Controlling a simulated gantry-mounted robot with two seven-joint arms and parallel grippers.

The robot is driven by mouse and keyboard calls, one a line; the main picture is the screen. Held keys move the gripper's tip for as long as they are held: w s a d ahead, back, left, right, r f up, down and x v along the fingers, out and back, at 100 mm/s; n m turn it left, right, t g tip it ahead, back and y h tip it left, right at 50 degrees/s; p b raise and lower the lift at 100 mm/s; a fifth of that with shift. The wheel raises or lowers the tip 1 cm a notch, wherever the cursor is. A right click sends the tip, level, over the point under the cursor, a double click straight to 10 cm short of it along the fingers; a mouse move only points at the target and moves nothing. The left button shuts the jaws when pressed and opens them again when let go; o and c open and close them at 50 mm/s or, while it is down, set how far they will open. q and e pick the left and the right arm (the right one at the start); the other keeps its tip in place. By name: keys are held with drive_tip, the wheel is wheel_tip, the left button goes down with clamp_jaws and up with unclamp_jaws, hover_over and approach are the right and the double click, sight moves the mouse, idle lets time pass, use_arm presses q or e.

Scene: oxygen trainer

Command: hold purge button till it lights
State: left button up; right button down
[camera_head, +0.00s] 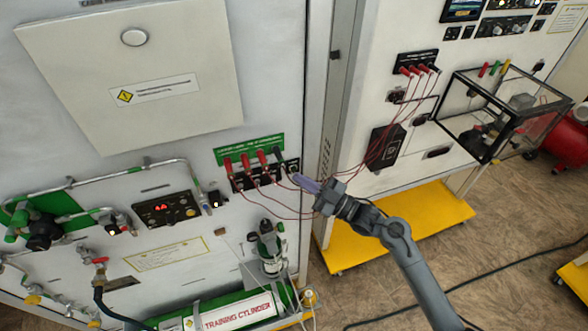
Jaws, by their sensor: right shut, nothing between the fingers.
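My right gripper (299,180) reaches in from the lower right. Its fingers are shut and empty, pointing up-left at the right end of a row of plugs with red and black tops (262,160) under a green label strip. I cannot tell whether the fingertips touch anything. I cannot make out which part is the purge button. A black control box (166,209) with a red lit display and small buttons is on the white panel, left of the gripper. A small black unit with a light spot (216,198) sits beside it. My left gripper is not in view.
Thin red leads hang from the plugs and cross near my right gripper. Pipes and valves (44,230) fill the lower left, with a green-and-white training cylinder (236,312) below. A second cabinet with a clear case (490,112) stands right, above a yellow base (400,222).

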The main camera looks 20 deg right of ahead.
idle(0.6)
drive_tip(key=shift+w, duration=0.1)
drive_tip(key=shift+w+b, duration=0.35)
drive_tip(key=shift+b, duration=0.05)
drive_tip(key=shift+w+b, duration=0.3)
drive_tip(key=shift+w, duration=0.05)
idle(0.6)
idle(0.7)
